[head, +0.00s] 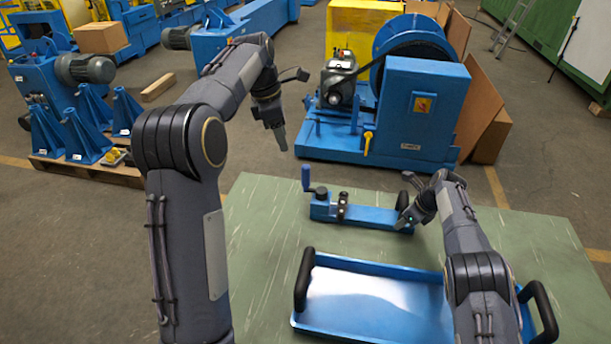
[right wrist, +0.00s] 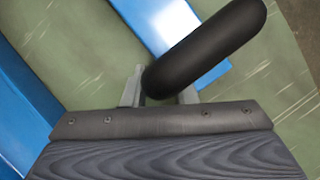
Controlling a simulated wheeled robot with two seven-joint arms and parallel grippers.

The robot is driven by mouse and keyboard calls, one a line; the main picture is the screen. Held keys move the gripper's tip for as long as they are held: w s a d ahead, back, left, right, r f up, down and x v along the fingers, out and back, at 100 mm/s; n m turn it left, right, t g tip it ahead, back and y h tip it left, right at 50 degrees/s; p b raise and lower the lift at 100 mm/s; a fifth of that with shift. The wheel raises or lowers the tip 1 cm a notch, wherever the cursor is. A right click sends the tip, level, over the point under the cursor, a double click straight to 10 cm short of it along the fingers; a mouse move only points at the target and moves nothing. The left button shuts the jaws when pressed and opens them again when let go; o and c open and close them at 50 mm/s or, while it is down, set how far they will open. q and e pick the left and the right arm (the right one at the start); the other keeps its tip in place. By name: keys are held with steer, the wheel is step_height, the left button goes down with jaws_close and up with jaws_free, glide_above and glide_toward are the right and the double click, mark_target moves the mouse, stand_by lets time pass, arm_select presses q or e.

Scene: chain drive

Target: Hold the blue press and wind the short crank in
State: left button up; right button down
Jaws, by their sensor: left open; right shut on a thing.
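The blue press (head: 375,216) lies on the green table as a long low bar with dark fittings near its left end. The short crank is at that left end, with an upright blue grip (head: 306,179). A black handle (head: 403,199) stands at the press's right end; it also shows large in the right wrist view (right wrist: 210,45). My right gripper (head: 404,219) is shut on this black handle, its fingers (right wrist: 160,93) on either side of it. My left gripper (head: 278,134) is open and empty, pointing down above and to the left of the crank.
A blue tray (head: 375,264) with black handles lies in front of the press, partly behind my right arm. The green table top (head: 262,225) is clear left of the press. A large blue winch machine (head: 425,110) stands on the floor behind the table.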

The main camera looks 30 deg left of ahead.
mark_target(306, 174)
arm_select(q)
steer(key=w+f+n, duration=0.2)
steer(key=w+d+f+n+g+y, duration=0.1)
steer(key=w+f+n, duration=0.1)
steer(key=w, duration=0.1)
steer(key=w+f+n, duration=0.2)
steer(key=w, duration=0.1)
steer(key=shift+w+d+f+n+g+y, duration=0.2)
steer(key=shift+f+n+g+y, duration=0.1)
steer(key=shift+n+y, duration=0.1)
steer(key=shift+w+d+f, duration=0.15)
steer(key=shift+d+f, duration=0.05)
steer(key=shift+f, duration=0.05)
steer(key=shift+w+f+n, duration=0.1)
steer(key=shift+f+n, duration=0.2)
steer(key=shift+f, duration=0.25)
step_height(306, 174, down, 11)
steer(key=c, duration=1)
steer(key=shift+w, duration=0.1)
